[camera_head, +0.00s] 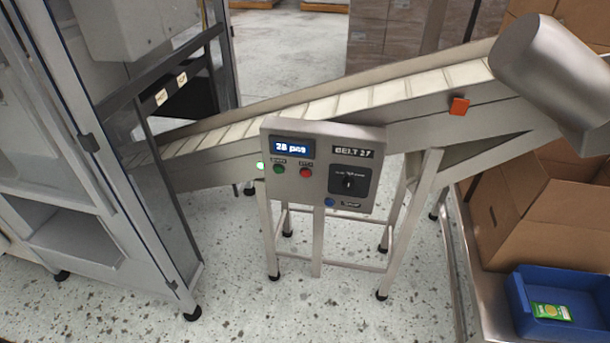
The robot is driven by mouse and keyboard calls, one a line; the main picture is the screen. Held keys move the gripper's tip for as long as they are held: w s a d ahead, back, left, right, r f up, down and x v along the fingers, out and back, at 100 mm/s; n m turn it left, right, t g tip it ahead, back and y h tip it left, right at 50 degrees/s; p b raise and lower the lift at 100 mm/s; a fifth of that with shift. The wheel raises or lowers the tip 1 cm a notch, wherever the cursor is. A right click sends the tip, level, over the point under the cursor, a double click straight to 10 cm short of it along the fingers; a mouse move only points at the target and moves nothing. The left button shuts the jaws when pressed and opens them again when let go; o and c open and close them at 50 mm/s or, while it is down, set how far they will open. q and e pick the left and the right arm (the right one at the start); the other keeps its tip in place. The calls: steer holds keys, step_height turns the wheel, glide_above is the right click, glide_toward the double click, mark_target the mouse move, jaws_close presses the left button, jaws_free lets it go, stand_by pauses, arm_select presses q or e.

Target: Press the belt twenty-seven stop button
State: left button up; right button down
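The belt 27 control panel (321,167) is a grey box on a stand in front of the inclined conveyor. It is labelled "BELT 27". The red button (305,172), likely the stop button, sits on the panel's lower middle; its small label is too blurred to read. A green button (279,168) is to its left. A blue button (329,202) is lower down, below and left of a black rotary switch (348,182). The display (291,148) reads "28 pcs". Neither gripper shows, and nothing touches the panel.
The inclined conveyor (370,98) rises to the right behind the panel. A glazed metal cabinet frame (120,150) stands at left. At right are an open cardboard box (530,220) and a blue bin (520,305) with a green packet (551,311). Floor before the panel is clear.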

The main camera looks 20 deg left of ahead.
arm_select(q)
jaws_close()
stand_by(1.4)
